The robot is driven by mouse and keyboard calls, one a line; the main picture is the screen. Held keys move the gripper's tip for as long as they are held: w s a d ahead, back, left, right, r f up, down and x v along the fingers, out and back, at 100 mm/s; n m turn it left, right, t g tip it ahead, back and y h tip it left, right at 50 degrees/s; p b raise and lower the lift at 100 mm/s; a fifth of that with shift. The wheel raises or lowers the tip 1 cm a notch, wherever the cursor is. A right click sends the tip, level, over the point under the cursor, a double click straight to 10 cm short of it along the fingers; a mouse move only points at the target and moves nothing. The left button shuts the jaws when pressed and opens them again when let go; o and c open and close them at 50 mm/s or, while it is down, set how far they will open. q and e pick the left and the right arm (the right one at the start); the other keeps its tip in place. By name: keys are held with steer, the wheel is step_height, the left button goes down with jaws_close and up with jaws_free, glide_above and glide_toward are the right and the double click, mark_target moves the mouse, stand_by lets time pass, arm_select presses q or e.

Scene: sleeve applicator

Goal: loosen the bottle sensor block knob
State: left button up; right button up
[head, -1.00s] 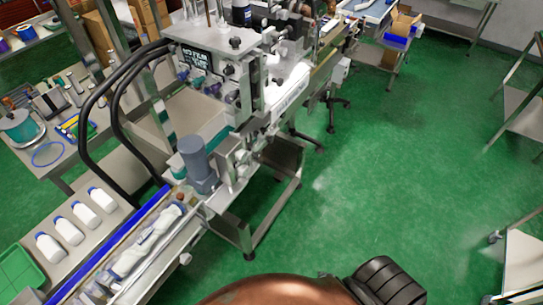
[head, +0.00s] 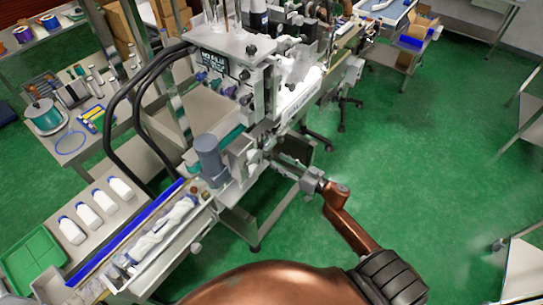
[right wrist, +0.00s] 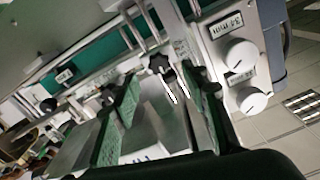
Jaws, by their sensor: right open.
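A black star-shaped knob (right wrist: 158,63) shows in the right wrist view on the metal front of the machine. I take it for the sensor block knob, though no label on it is readable. My right gripper (right wrist: 160,82) is open, its two green-padded fingers to the left and right just in front of this knob. The fingers look apart from it; contact cannot be told. In the head view the right gripper (head: 283,167) is at the machine's (head: 225,75) near side, and the knob cannot be made out there. My left gripper is not in view.
Two white dials (right wrist: 241,53) with labels sit right of the knob in the right wrist view. A grey motor (head: 211,160) stands above the conveyor (head: 165,240). Open green floor (head: 420,160) lies right of the machine.

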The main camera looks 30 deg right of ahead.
mark_target(269, 156)
steer(key=shift+x, duration=2.7)
steer(key=shift+c, duration=0.5)
steer(key=shift+d, duration=0.1)
jaws_close()
steer(key=shift+o, duration=0.5)
jaws_free()
steer(key=v, duration=1.2)
